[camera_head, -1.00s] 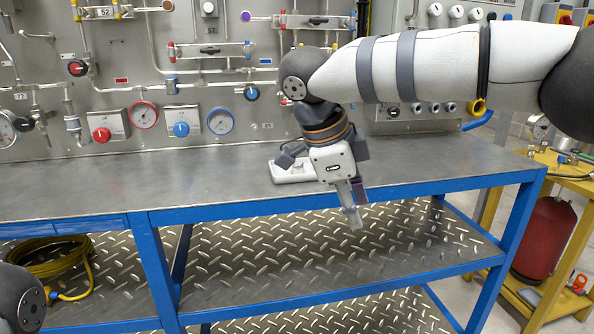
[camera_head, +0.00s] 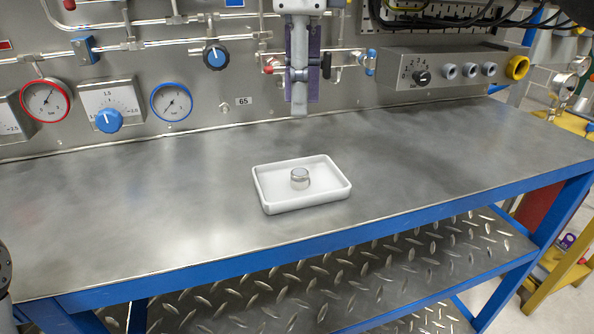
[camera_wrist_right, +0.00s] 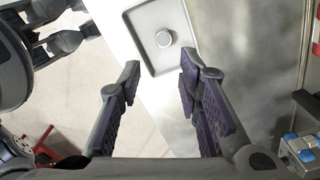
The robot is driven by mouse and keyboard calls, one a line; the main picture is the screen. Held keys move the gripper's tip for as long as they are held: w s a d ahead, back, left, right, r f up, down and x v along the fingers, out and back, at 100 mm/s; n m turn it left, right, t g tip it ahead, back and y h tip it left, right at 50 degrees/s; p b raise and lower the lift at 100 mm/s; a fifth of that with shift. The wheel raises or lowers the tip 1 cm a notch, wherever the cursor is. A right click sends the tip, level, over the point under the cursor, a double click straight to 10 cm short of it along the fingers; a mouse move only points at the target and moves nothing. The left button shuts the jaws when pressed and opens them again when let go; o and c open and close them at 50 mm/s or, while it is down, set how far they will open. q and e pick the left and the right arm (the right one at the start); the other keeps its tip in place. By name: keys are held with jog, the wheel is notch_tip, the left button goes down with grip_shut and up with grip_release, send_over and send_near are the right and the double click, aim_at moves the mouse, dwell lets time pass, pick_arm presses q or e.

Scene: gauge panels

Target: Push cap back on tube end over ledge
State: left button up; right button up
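A small silver round cap (camera_head: 300,176) stands inside a shallow white tray (camera_head: 262,197) on the metal bench top. The cap (camera_wrist_right: 163,39) and tray (camera_wrist_right: 150,66) also show in the right wrist view, beyond the fingers. My right gripper (camera_head: 299,108) is above and behind the tray, in front of the panel, pointing down. In the wrist view my right gripper (camera_wrist_right: 160,66) is open and empty, its fingers apart. My left gripper (camera_wrist_right: 88,20) shows at the upper left there, its fingers apart. A small metal fitting (camera_head: 224,107) sticks out of the panel; I cannot tell whether it is the tube end.
The steel bench top (camera_head: 120,210) is clear around the tray. Behind it stands a panel with gauges (camera_head: 171,102), a blue knob (camera_head: 109,120) and pipes. A grey control box (camera_head: 435,75) with sockets is at the back right.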

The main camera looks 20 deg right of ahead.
send_over(300, 172)
jog(key=f, duration=0.7)
jog(key=shift+s, duration=0.2)
jog(key=shift+f, duration=0.15)
jog(key=f, duration=0.5)
jog(key=shift+w, duration=0.2)
grip_shut()
